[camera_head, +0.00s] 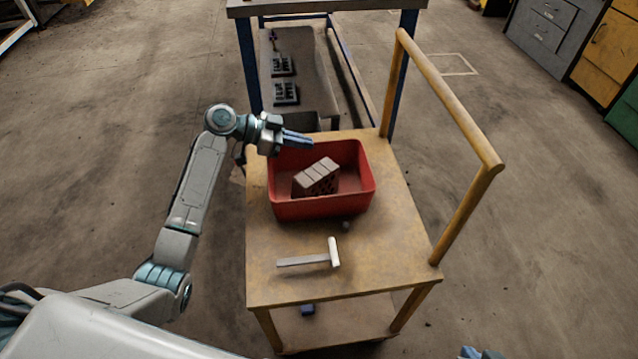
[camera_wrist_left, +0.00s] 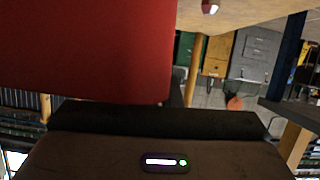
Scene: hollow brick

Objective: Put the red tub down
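The red tub (camera_head: 325,207) is upright on, or very slightly above, the yellow cart's top (camera_head: 385,245); I cannot tell which. A hollow brick (camera_head: 316,177) lies tilted inside it. My left gripper (camera_head: 312,140) is at the tub's far rim, towards its left, with its fingers pointing right. The fingers lie close together; whether the rim is between them is not clear. In the left wrist view the tub's red wall (camera_wrist_left: 85,50) fills the upper left, close up, and no fingertips show. Only bluish tips of my right gripper (camera_head: 480,353) show at the bottom edge.
A hammer (camera_head: 310,260) lies on the cart in front of the tub, and a small grey round thing (camera_head: 346,226) beside it. The cart's yellow handle (camera_head: 450,95) rises at the right. A blue-legged bench (camera_head: 325,6) stands behind. The cart's front right is clear.

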